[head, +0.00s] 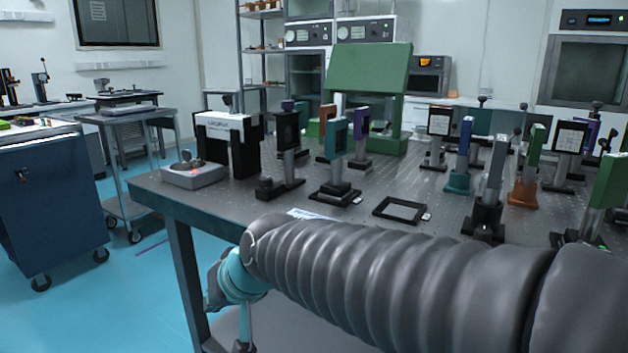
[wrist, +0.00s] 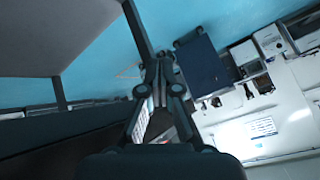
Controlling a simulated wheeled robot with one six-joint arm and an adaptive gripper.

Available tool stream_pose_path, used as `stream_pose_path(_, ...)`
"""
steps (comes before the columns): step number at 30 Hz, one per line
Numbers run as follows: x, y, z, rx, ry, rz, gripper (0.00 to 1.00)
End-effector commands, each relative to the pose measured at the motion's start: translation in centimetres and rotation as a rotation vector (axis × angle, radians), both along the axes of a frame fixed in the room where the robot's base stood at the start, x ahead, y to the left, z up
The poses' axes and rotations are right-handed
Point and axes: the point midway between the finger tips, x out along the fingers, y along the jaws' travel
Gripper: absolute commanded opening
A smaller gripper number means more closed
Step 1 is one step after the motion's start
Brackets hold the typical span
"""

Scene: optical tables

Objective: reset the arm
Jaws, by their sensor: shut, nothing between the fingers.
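My arm, in a grey ribbed sleeve, reaches across the lower right of the head view to a teal wrist joint near the front left of the optical table (head: 230,205). My gripper (wrist: 160,68) shows in the wrist view with its fingers together and nothing between them. In the head view the fingers cannot be made out. The wrist view is strongly tilted and shows blue floor, a dark blue cabinet (wrist: 202,65) and a white wall beyond the gripper.
The table holds several optic mounts on posts, a black frame (head: 402,209) lying flat, a grey control box (head: 194,175) and a green panel (head: 368,80). A blue cabinet (head: 50,200) and a trolley (head: 140,115) stand left.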

Motion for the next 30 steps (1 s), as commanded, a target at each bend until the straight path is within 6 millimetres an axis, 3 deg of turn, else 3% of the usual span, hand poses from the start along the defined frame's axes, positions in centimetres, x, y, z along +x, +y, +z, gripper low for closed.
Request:
stream_pose_path(1,-0.9,-3.2,-1.2,-0.061,0.019,-0.009,0.00)
stream_pose_path(9,-7.3,-18.7,-7.0,-0.348,0.142,-0.098,0.00)
stream_pose_path(12,-9.8,-23.8,-8.3,-0.409,0.162,-0.182,0.00)
stream_pose_path(15,-11.2,-27.3,-8.6,-0.418,0.145,-0.279,0.00)
stream_pose_path(21,-12.2,-30.7,-7.0,-0.384,0.093,-0.432,0.00)
stream_pose_path(30,-12.2,-31.7,-6.7,-0.380,0.092,-0.477,0.00)
